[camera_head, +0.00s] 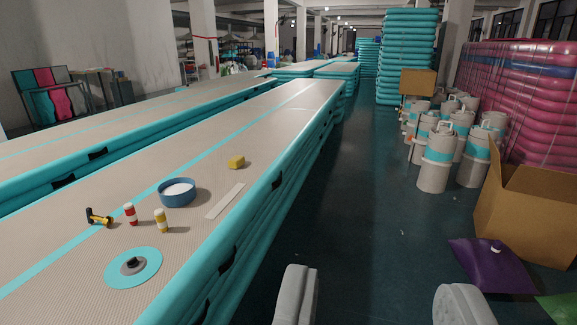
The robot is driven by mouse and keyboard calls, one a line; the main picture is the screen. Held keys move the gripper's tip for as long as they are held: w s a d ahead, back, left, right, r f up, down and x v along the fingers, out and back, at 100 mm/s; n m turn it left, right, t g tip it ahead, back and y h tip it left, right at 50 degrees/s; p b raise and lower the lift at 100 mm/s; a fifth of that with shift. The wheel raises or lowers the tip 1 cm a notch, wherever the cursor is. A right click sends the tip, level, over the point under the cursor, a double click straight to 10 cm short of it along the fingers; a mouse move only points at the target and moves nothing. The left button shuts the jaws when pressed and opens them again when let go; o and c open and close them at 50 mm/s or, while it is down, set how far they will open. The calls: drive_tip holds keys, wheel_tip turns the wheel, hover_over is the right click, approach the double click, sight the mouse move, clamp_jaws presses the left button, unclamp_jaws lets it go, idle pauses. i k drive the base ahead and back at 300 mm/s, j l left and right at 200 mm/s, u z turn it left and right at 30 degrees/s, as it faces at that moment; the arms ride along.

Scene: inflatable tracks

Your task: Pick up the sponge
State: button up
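A small yellow block, which looks like the sponge (236,162), lies on the beige top of the nearer inflatable track (262,130), beyond a blue bowl. My gripper (378,300) shows at the bottom of the view as two pale grey fingers set wide apart. It is open, with nothing between the fingers. It is over the dark floor to the right of the track, well apart from the sponge.
Near the sponge are a blue bowl (177,192) with white contents, a pale flat strip (225,201), two small bottles (161,221), a black-and-yellow tool (99,217) and a teal disc (133,268). A cardboard box (527,213) and rolled tracks (436,160) stand right. The floor aisle between is clear.

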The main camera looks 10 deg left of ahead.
sight(237, 161)
drive_tip(key=i+u, duration=0.4)
drive_tip(key=i+l+u, duration=0.4)
drive_tip(key=i, duration=0.2)
drive_tip(key=j, duration=0.1)
